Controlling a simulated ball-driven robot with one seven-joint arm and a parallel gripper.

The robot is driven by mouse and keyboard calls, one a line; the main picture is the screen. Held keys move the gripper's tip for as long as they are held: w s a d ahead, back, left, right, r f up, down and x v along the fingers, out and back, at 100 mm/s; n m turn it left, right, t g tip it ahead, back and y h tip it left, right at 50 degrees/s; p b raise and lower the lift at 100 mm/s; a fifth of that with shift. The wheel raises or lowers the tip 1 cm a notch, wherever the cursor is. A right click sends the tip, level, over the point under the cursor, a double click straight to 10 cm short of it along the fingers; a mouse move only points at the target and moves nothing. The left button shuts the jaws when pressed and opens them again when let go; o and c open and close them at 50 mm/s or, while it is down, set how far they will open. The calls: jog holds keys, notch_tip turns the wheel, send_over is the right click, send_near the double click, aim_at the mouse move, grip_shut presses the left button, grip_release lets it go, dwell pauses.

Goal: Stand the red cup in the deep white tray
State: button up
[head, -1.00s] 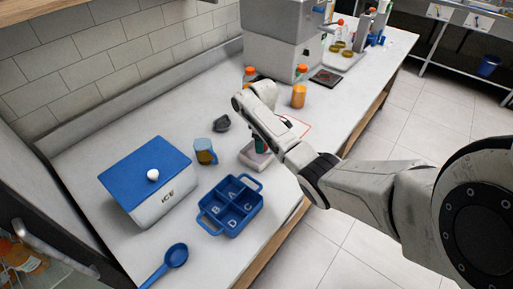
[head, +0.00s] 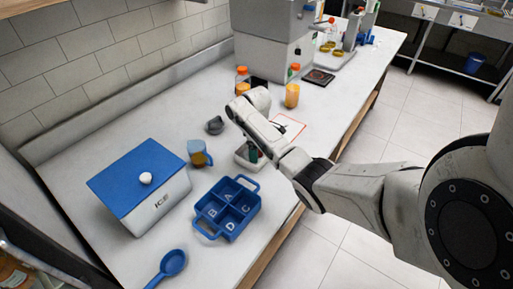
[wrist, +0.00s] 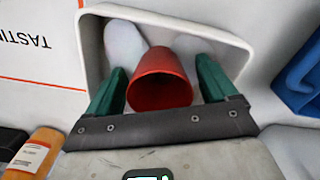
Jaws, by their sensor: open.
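The red cup (wrist: 160,85) is inside the deep white tray (wrist: 190,17) in the wrist view, its dark mouth towards the camera. It looks upright, but its base is hidden. My gripper (wrist: 162,66) is open, with one green finger on each side of the cup; I cannot tell whether either touches it. In the head view the white tray (head: 239,157) stands at the counter's front edge, partly behind my arm. My gripper (head: 253,156) reaches down into it there, and the cup is hidden.
Two pale rounded things (wrist: 122,45) lie beside the cup in the tray. A blue divided caddy (head: 228,208), an amber-filled jug (head: 198,153) and a blue-lidded ice box (head: 145,185) stand nearby. An orange-bordered card (head: 289,126) lies behind the tray.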

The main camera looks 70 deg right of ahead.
notch_tip(320, 180, up, 12)
jog(key=shift+r, duration=0.15)
dwell(0.6)
dwell(0.6)
